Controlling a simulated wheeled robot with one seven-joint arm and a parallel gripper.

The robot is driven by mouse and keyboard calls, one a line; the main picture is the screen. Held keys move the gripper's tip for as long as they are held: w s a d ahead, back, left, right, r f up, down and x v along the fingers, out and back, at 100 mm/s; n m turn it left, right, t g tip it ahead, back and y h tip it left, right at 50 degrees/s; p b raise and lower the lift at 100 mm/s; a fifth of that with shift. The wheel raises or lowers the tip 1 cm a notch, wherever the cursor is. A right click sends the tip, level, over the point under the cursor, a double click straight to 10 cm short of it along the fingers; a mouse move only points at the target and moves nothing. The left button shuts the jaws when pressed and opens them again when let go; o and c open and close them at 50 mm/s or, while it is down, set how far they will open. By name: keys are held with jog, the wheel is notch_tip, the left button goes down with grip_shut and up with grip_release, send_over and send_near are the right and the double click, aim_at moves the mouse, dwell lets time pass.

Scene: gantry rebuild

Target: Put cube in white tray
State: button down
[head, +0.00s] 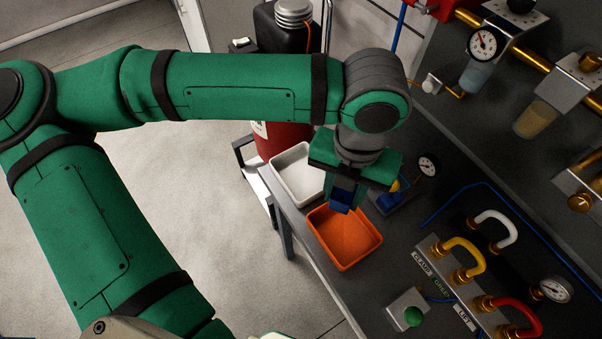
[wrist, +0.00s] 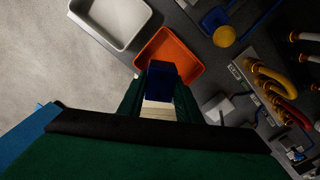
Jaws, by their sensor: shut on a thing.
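My gripper (head: 343,190) is shut on a blue cube (head: 341,200). It holds the cube above the far part of the orange tray (head: 371,250). In the wrist view the dark blue cube (wrist: 161,74) sits between the fingers, with the orange tray (wrist: 190,58) behind it. The white tray (head: 290,161) stands just beyond and to the left of the orange tray and looks empty where I see it. My gripper hides part of its right side in the head view. The white tray (wrist: 122,12) is at the top left in the wrist view.
A small gauge with a blue fitting and yellow knob (head: 394,186) stands right of my gripper. Colored hoses on a manifold (head: 465,262) are farther right. A red cylinder (head: 279,138) stands behind the white tray. The bench's left edge (head: 305,250) runs close beside the trays.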

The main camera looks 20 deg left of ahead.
jog(key=shift+s+a+f+n, duration=0.1)
jog(key=shift+s+a+n, duration=0.05)
jog(key=shift+a+n, duration=0.35)
jog(key=shift+s+a+f+n, duration=0.1)
jog(key=shift+s+a+n, duration=0.05)
jog(key=shift+a+n, duration=0.3)
send_over(302, 178)
jog(key=f, duration=0.5)
jog(key=d+f, duration=0.1)
jog(key=f, duration=0.2)
jog(key=shift+s+f, duration=0.3)
jog(key=shift+w+a+f+n, duration=0.1)
jog(key=shift+a+f+n, duration=0.2)
jog(key=shift+a, duration=0.2)
jog(key=shift+w+a+f, duration=0.1)
jog(key=shift+f, duration=0.15)
jog(key=f, duration=0.3)
jog(key=shift+w+d+f, duration=0.1)
jog(key=shift+w+d, duration=0.05)
jog(key=shift+d, duration=0.05)
jog(key=shift+a+f, duration=0.1)
jog(key=shift+a, duration=0.05)
jog(key=shift+f, duration=0.15)
